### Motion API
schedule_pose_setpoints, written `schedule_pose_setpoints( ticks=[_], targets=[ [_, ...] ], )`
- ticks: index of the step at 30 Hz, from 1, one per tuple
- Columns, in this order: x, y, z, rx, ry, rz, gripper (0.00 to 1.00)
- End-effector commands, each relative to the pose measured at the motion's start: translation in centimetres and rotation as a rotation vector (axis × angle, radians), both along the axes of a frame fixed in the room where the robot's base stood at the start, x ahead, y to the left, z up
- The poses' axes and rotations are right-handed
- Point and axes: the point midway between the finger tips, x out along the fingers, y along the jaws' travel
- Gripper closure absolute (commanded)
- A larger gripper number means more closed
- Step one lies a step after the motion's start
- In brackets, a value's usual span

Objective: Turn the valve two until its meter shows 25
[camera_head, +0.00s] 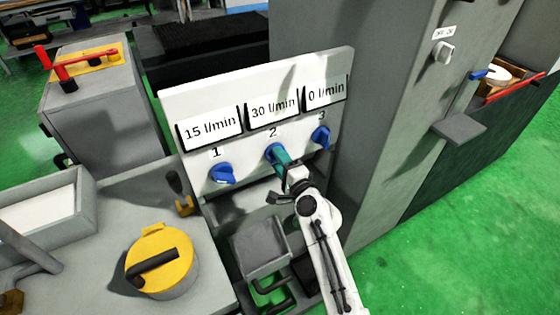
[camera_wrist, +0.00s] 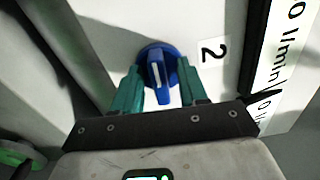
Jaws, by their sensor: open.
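Valve two is a blue knob (camera_head: 271,150) under the number 2 on the white panel (camera_head: 340,75). Its meter (camera_head: 272,109) reads 30 l/min. My gripper (camera_head: 284,159) is at this knob, with its green fingers pointing at the panel. In the wrist view the knob (camera_wrist: 157,68) shows between the two fingertips of my gripper (camera_wrist: 156,78), its white mark along the handle. The fingers stand open on either side of the handle; whether either touches it I cannot tell.
Blue valve one (camera_head: 222,174), below a 15 l/min meter (camera_head: 211,129), is to the left. Blue valve three (camera_head: 321,138), below a 0 l/min meter (camera_head: 325,93), is close on the right. A yellow round lid (camera_head: 178,272) is at the lower left.

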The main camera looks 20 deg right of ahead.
Motion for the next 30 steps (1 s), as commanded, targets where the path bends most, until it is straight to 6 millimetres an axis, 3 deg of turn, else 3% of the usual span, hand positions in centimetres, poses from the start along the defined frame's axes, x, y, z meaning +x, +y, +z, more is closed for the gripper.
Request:
schedule_pose_setpoints(
  ticks=[11, 24, 30],
  targets=[
    [-1.0, -0.3, -0.1, -0.002, 0.003, -0.002, 0.57],
    [-8.0, -1.3, -0.1, -0.004, 0.003, 0.000, 0.57],
    [-10.0, -1.7, -0.1, -0.002, 0.003, 0.000, 0.57]
  ],
)
